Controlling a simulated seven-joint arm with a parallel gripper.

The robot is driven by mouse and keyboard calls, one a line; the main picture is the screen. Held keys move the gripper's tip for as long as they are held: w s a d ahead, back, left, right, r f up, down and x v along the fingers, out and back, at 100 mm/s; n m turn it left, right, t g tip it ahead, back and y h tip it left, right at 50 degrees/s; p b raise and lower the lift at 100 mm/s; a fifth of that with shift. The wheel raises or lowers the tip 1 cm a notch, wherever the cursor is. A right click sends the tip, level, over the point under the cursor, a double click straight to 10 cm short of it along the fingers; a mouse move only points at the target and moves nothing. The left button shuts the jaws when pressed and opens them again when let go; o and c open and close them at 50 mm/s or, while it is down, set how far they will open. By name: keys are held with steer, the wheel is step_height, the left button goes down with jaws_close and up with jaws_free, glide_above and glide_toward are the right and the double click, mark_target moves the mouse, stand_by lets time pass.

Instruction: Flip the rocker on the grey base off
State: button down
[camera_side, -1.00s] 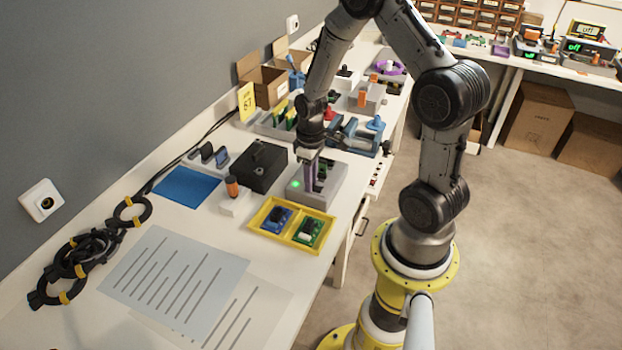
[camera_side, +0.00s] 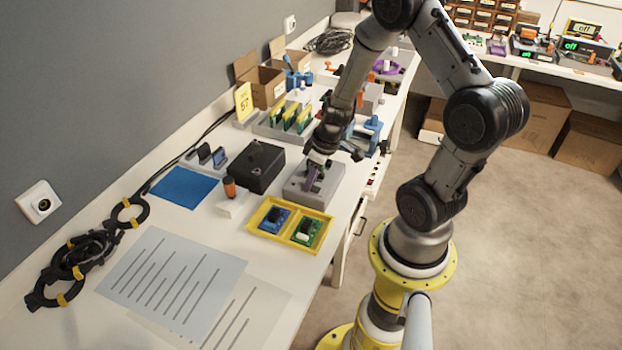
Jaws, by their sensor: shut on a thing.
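The grey base (camera_side: 318,197) stands near the front edge of the bench, behind the yellow tray. No lit green lamp shows on the base. A dark green part (camera_side: 321,171) sits beside the rocker, partly hidden. My gripper (camera_side: 317,163) is tilted over the base, its jaws low at the rocker's upper end and shut on it. The fingertips are small here and the exact contact is hard to see.
A yellow tray (camera_side: 257,223) with blue and green pieces lies in front of the base. A black box (camera_side: 259,166) and a white block with an orange knob (camera_side: 230,188) stand left. A blue vice (camera_side: 366,133) stands behind, right. Papers (camera_side: 170,280) lie at the front.

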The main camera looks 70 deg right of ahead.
steer(key=c, duration=0.7)
jaws_free()
steer(key=v, duration=1.4)
steer(key=shift+w+a+f, duration=0.1)
